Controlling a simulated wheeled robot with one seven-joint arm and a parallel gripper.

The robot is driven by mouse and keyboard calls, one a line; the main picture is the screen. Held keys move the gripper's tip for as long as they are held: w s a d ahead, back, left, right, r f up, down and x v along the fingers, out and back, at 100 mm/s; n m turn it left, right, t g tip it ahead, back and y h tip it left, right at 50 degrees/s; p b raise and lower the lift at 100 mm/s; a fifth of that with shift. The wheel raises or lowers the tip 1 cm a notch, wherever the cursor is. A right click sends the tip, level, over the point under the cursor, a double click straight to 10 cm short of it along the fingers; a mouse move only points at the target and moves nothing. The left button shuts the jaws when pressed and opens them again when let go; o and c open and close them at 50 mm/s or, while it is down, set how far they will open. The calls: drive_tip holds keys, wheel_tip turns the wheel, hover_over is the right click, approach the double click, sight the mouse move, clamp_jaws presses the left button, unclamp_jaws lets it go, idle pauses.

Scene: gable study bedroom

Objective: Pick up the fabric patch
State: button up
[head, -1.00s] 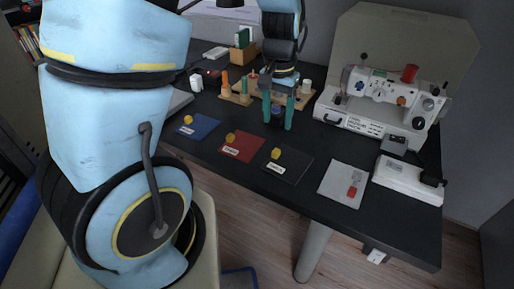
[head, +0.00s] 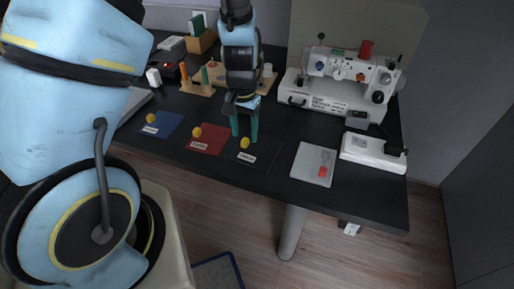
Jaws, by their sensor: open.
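Three flat square pieces lie in a row on the dark desk: blue (head: 170,125), red (head: 210,136) and black (head: 266,158). Each bears a small yellow round piece and a white label. I cannot tell for certain which thing is the fabric patch. My gripper (head: 244,134) points down with its two teal fingers apart. Its fingertips appear just above or behind the yellow piece (head: 245,143) on the black square. Whether they touch anything cannot be told. Nothing is clearly held between them.
A white sewing machine (head: 340,85) stands at the back right of the desk (head: 370,195). A grey sheet with a red item (head: 323,171) and a white pedal-like box (head: 368,152) lie in front. A wooden spool rack (head: 197,88) stands behind my gripper.

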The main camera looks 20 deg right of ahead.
drive_tip(key=shift+f, duration=1.15)
drive_tip(key=shift+c, duration=0.2)
clamp_jaws()
